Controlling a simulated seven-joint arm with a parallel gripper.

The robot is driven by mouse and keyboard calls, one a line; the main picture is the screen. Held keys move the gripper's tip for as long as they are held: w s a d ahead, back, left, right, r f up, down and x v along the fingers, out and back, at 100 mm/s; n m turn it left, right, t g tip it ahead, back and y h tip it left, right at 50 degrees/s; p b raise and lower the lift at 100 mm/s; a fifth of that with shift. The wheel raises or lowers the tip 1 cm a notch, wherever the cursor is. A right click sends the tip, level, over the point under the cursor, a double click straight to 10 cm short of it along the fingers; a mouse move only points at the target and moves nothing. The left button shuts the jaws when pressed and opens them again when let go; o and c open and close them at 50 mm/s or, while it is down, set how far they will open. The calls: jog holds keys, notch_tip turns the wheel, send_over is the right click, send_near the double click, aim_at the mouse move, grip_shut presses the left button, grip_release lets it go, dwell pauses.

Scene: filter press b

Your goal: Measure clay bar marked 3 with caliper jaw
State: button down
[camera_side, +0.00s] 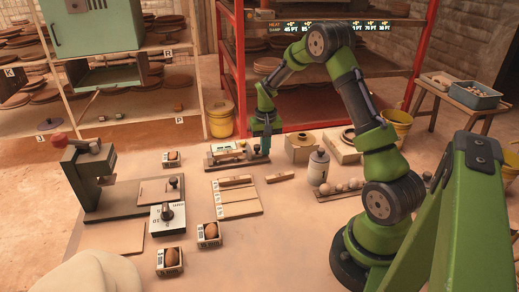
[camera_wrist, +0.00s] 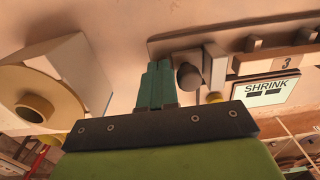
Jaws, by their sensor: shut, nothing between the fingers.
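The caliper (camera_side: 237,160) is a long dark-based fixture lying across the table behind the bar rack. In the wrist view, its grey jaw block (camera_wrist: 214,66) stands beside a dark round knob (camera_wrist: 188,76). A tan clay bar marked 3 (camera_wrist: 270,65) lies along the fixture to the right of that block; whether they touch is unclear. A SHRINK display (camera_wrist: 266,88) beside it shows two dark dashes. My gripper (camera_wrist: 157,84), with green fingers, is shut and empty, just left of the knob. In the side view my gripper (camera_side: 266,150) is at the caliper's right end.
A rack (camera_side: 240,207) with one bar and a loose bar (camera_side: 280,176) lie in front of the caliper. A press (camera_side: 88,175) stands left.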

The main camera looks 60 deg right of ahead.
jog(key=shift+w+a, duration=0.9)
dwell(1.3)
jog(key=shift+s+d, duration=0.35)
jog(key=shift+s, duration=0.05)
dwell(0.4)
jog(key=shift+r, duration=0.1)
notch_tip(320, 180, up, 8)
jog(key=shift+s+d, duration=0.15)
dwell(1.0)
jog(key=s+a+r+n+t, duration=0.1)
jog(key=s+a+r, duration=0.3)
jog(key=a, duration=0.4)
jog(key=s+a+r+n+t+y, duration=0.1)
jog(key=s+a+r+n+t, duration=0.1)
jog(key=s+a+r, duration=0.3)
jog(key=s+a+r+n+t+y, duration=0.1)
jog(key=s+a+r+t, duration=0.3)
jog(key=s+a, duration=0.4)
jog(key=a+r+n, duration=0.1)
jog(key=a, duration=0.3)
jog(key=shift+s+a+r, duration=0.15)
jog(key=shift+s+r, duration=0.05)
jog(key=shift+r, duration=0.05)
